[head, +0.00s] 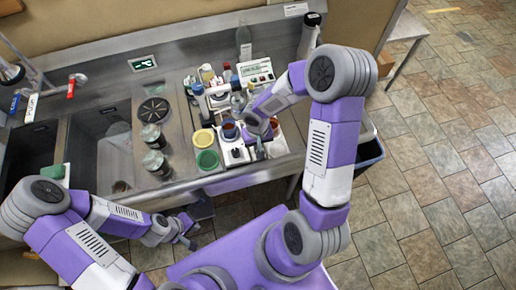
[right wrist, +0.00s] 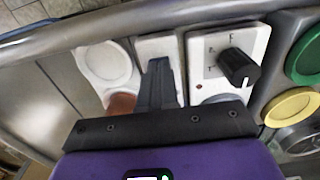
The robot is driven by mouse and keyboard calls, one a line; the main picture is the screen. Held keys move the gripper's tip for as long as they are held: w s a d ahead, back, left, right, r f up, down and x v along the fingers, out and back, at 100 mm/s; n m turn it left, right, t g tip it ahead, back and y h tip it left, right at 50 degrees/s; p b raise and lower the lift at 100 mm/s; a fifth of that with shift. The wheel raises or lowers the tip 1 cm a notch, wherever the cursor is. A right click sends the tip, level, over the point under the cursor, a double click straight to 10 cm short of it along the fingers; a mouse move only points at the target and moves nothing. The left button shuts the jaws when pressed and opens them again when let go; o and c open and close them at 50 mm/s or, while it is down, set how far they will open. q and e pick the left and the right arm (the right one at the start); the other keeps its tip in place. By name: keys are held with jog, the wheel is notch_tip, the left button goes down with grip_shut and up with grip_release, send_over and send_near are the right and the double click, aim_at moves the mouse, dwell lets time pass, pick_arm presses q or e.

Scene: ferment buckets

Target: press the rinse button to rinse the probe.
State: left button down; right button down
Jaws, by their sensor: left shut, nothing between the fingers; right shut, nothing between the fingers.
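My right gripper (right wrist: 158,66) is shut and empty, low over the front of the counter equipment. In the right wrist view its fingertips overlap a pale plate (right wrist: 172,46); whether they touch it is unclear. A white round pad (right wrist: 105,63) is left of the fingers. A white control box (right wrist: 226,58) with a black knob (right wrist: 238,66) is to their right; it also shows in the head view (head: 235,155). I cannot tell which part is the rinse button, and I cannot make out the probe. My left gripper (head: 188,238) is shut and empty, in front of the counter.
Green (head: 207,160) and yellow (head: 203,138) round lids stand left of the control box. Two dark-lidded jars (head: 153,148) stand beside the sink (head: 100,155). A white meter (head: 256,73) and bottles crowd the back. The tiled floor (head: 440,180) at right is clear.

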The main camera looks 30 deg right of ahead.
jog(key=shift+r+p, duration=1.9)
jog(key=shift+r, duration=1.1)
